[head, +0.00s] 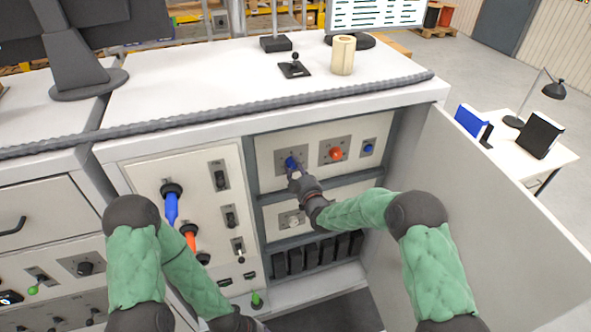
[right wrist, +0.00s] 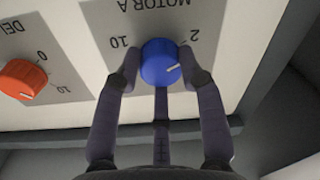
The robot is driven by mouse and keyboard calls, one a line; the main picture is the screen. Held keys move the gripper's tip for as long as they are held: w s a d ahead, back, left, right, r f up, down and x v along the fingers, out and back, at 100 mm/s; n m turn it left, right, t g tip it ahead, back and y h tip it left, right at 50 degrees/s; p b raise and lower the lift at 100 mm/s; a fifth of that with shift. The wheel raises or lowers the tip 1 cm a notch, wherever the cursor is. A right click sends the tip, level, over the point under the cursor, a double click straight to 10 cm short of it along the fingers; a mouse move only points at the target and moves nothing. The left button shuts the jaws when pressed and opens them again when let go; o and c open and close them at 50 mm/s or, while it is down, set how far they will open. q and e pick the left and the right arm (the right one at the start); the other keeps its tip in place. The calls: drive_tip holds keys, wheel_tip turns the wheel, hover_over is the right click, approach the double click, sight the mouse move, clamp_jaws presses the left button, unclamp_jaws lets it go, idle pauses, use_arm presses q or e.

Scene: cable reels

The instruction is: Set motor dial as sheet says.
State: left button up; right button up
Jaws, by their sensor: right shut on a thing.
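The blue motor dial (head: 291,162) sits on the upper panel of the open cabinet bay. In the right wrist view, the blue dial (right wrist: 160,58) has a plate lettered "MOTOR A", upside down, with "10" and "2" readable beside it. No readable sheet shows.
An orange dial (head: 335,153) and a small blue knob (head: 368,148) are right of the motor dial. A pale knob (head: 291,219) is below. A blue handle (head: 171,205) and switches fill the left panel. A cabinet door (head: 470,220) stands on the right.

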drive_tip(key=m+b, duration=0.4)
drive_tip(key=b, duration=0.2)
drive_tip(key=f+m+b, duration=0.1)
drive_tip(key=m+b, duration=0.3)
drive_tip(key=b, duration=0.2)
drive_tip(key=shift+s+a+f+m, duration=0.1)
drive_tip(key=shift+s+f+m, duration=0.1)
drive_tip(key=shift+m, duration=0.1)
drive_tip(key=shift+a+m+b, duration=0.1)
drive_tip(key=shift+m+b, duration=1.3)
drive_tip(key=shift+b, duration=0.25)
drive_tip(key=o, duration=1.1)
drive_tip(key=shift+r, duration=0.1)
drive_tip(key=shift+o, duration=0.2)
drive_tip(key=shift+w+r+t, duration=0.1)
drive_tip(key=shift+r+t, duration=0.2)
drive_tip(key=v, duration=1.2)
